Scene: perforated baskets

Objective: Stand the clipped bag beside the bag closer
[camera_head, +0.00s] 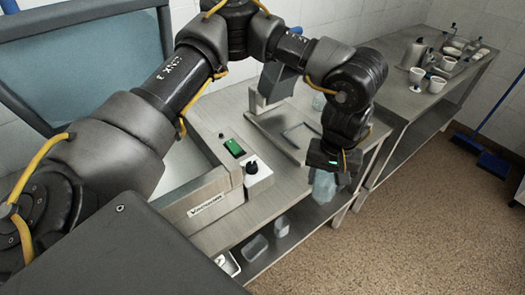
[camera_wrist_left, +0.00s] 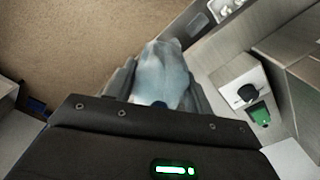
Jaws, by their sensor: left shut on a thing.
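A pale blue, translucent bag (camera_head: 322,187) hangs below my left gripper (camera_head: 338,168) at the front edge of the steel table. In the left wrist view the bag (camera_wrist_left: 162,72) sits between the two dark fingers, with a small dark blue spot, perhaps its clip, near the palm. My left gripper is shut on the bag. What looks like the bag closer (camera_head: 277,84), a grey-blue head on a pale post, stands on the table behind and left of the gripper. The bag is apart from it. My right gripper is not in view.
A flat frame or scale plate (camera_head: 300,137) lies on the table near the closer. A vacuum machine (camera_head: 203,205) with a green switch and black knob stands left. Clear containers (camera_head: 256,247) sit on the lower shelf. Cups (camera_head: 437,84) stand on a second table at right.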

